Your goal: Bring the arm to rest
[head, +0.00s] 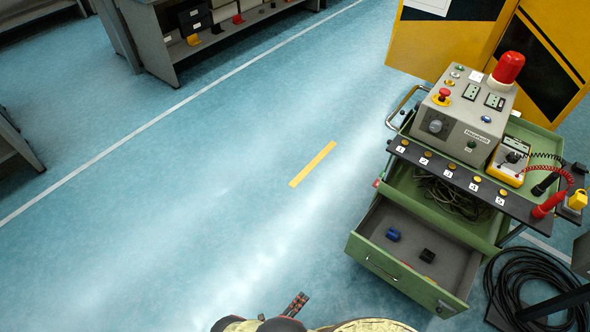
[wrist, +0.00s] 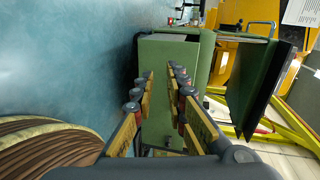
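My gripper (wrist: 162,78) shows in the wrist view with its two yellow-and-dark fingers apart and nothing seen between them. It points toward a green metal body (wrist: 175,50), which looks like part of the cart; I cannot tell the distance. In the head view, parts of my own arm show at the bottom edge, left of the green cart (head: 396,278). The cart's lower drawer (head: 372,225) is open, with a small blue item (head: 393,235) and a small black item (head: 427,256) inside.
A grey control box (head: 460,125) with a red beacon (head: 509,68) and a yellow device (head: 512,160) stand on the cart. Black cable (head: 535,275) lies coiled at lower right. A yellow cabinet (head: 440,45) stands behind. Blue floor (head: 190,190) at left is clear.

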